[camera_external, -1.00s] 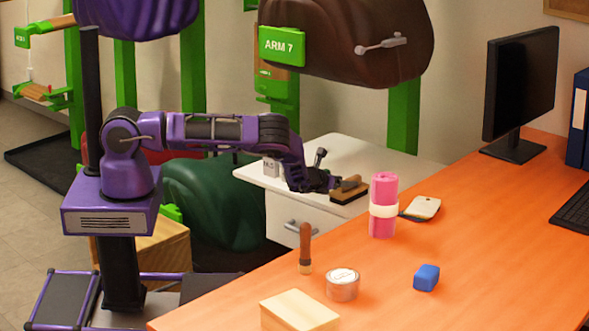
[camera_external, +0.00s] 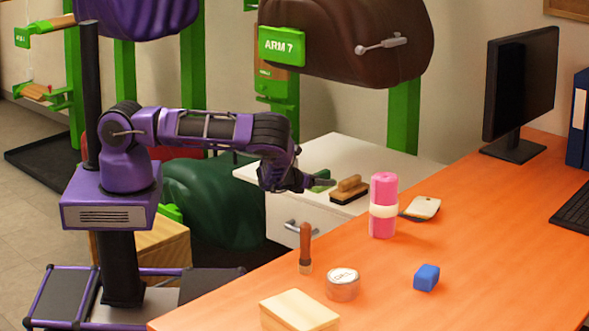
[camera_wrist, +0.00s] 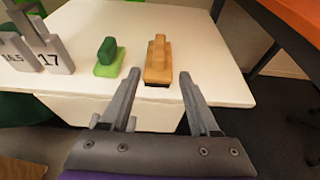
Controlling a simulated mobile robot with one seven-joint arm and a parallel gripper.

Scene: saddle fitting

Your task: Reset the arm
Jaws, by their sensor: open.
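My gripper (camera_external: 318,183) is open and empty near the front edge of the white cabinet top (camera_external: 350,150). In the wrist view its two fingers (camera_wrist: 160,76) are spread apart, pointing towards a wooden-handled brush (camera_wrist: 158,62). The brush lies on the cabinet top; it also shows in the external view (camera_external: 349,188), just right of the fingertips, and does not appear held. My arm (camera_external: 205,128) reaches out to the right from its purple base, bent down at the wrist. Part of the gripper is hidden by the wrist in the external view.
A green block-like piece (camera_wrist: 106,58) and grey pieces marked with numbers (camera_wrist: 50,52) stand left of the brush. The orange desk (camera_external: 470,230) in front holds a pink roll (camera_external: 383,205), a brown-handled tool (camera_external: 305,248), a tin (camera_external: 342,284) and a blue block (camera_external: 426,278).

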